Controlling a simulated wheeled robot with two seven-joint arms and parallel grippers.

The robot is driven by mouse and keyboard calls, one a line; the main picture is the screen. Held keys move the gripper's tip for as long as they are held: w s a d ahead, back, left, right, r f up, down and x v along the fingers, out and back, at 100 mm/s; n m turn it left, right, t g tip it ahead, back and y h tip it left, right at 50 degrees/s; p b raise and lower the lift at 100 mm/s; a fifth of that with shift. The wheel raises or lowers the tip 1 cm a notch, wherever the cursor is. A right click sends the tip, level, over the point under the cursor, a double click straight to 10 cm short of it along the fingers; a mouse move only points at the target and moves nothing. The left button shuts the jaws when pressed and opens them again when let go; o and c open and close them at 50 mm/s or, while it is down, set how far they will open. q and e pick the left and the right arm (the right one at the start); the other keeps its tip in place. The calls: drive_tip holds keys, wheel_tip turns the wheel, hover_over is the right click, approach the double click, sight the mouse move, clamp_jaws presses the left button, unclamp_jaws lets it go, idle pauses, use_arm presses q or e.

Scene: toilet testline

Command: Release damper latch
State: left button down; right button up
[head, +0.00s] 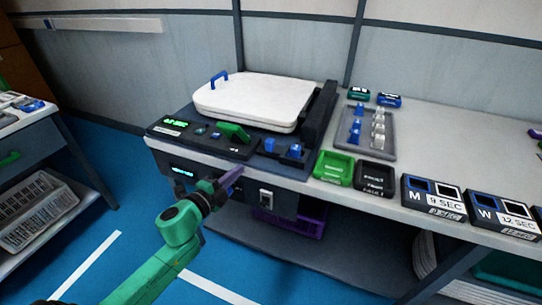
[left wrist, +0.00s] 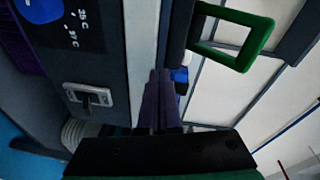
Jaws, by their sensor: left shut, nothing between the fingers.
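The test unit (head: 225,150) is a dark bench fixture with a white lid (head: 262,100) lying flat on it. Blue latch-like parts (head: 290,150) sit at its front right corner; which one is the damper latch I cannot tell. A green lever (head: 234,131) lies on its front panel. My left gripper (head: 232,178) is in front of the unit's front edge, its purple fingers shut and empty. In the left wrist view the fingers (left wrist: 160,78) are together, close to a small blue part (left wrist: 180,77), partly hidden; contact is unclear. A green loop handle (left wrist: 238,60) shows beyond.
A switch (head: 266,198) is on the unit's front face below the fingers. Green (head: 335,168) and black (head: 375,177) trays stand to the right, with a grey parts tray (head: 367,134) behind. A side table (head: 40,150) is at left. Blue floor is open in front.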

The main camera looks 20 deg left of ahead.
use_arm(q)
drive_tip(key=d+r+m+h, duration=0.1)
drive_tip(key=d+r+m, duration=0.1)
drive_tip(key=s+d+r+m+h, duration=0.1)
drive_tip(key=d+r+m+h, duration=0.1)
drive_tip(key=shift+d+r, duration=0.1)
drive_tip(key=shift+r, duration=0.05)
use_arm(e)
drive_tip(key=shift+d+f, duration=0.3)
drive_tip(key=shift+f, duration=0.2)
use_arm(q)
drive_tip(key=x, duration=1)
drive_tip(key=shift+d+p, duration=0.1)
drive_tip(key=shift+p, duration=0.25)
use_arm(e)
drive_tip(key=shift+d+r, duration=0.1)
drive_tip(key=shift+r, duration=0.45)
drive_tip(key=shift+s, duration=0.1)
